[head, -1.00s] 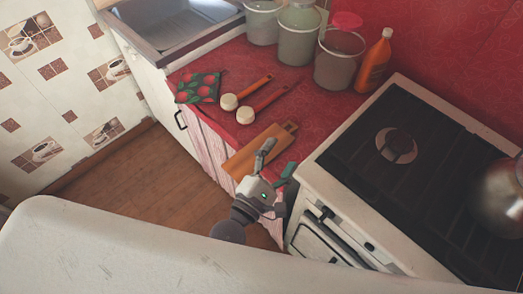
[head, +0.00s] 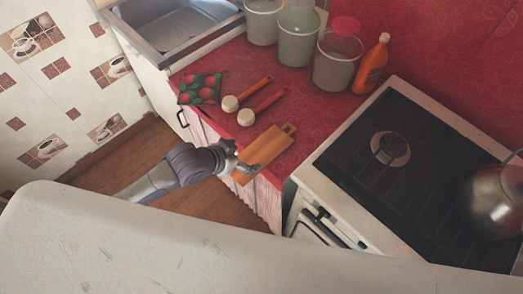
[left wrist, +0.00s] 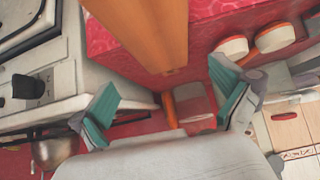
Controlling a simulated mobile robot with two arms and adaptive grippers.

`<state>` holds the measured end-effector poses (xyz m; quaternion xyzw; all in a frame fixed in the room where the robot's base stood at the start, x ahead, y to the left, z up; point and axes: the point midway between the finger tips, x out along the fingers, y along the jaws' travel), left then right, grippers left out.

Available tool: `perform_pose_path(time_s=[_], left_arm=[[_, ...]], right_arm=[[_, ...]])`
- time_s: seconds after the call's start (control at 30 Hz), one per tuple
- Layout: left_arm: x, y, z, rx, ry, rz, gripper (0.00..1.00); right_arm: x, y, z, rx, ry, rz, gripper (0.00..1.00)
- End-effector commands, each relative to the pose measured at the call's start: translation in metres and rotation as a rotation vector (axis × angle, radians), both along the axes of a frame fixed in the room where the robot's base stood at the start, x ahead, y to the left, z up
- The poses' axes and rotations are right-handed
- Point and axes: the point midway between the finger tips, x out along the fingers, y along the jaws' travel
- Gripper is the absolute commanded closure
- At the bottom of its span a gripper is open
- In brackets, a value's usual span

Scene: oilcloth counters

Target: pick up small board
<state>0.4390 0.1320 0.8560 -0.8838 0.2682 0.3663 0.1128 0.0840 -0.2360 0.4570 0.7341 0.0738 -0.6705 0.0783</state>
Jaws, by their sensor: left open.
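The small board (head: 268,148) is a flat orange-brown wooden board with a handle end. It lies on the red counter in the head view, beside the stove, close to the counter's front edge. My left gripper (head: 240,161) is at the board's left side and hides a little of it. My left gripper (left wrist: 166,100) is open there, with a finger to each side of the board and no contact visible. My right gripper is not in view.
Two ladles (head: 247,116) and a red-patterned potholder (head: 200,88) lie left of the board. Several buckets and an orange bottle (head: 372,64) stand at the back. The stove (head: 335,155) with a kettle (head: 498,200) borders the counter on the right. A sink (head: 178,38) is at upper left.

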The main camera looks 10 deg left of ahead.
Motion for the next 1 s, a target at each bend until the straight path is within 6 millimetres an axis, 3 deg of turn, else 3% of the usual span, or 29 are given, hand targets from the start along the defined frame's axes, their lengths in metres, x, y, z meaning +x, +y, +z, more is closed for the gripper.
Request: perform_pose_path(time_s=[0.63,0.93,1.0], left_arm=[[0.042,-0.027,-0.049,-0.002,0.000,0.002,0.00],[0.045,-0.029,-0.053,-0.002,0.000,0.001,0.00],[0.044,-0.029,-0.053,-0.002,0.000,0.001,0.08]], right_arm=[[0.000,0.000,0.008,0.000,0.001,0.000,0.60],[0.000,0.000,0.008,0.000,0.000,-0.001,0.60],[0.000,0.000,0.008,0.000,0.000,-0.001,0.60]])
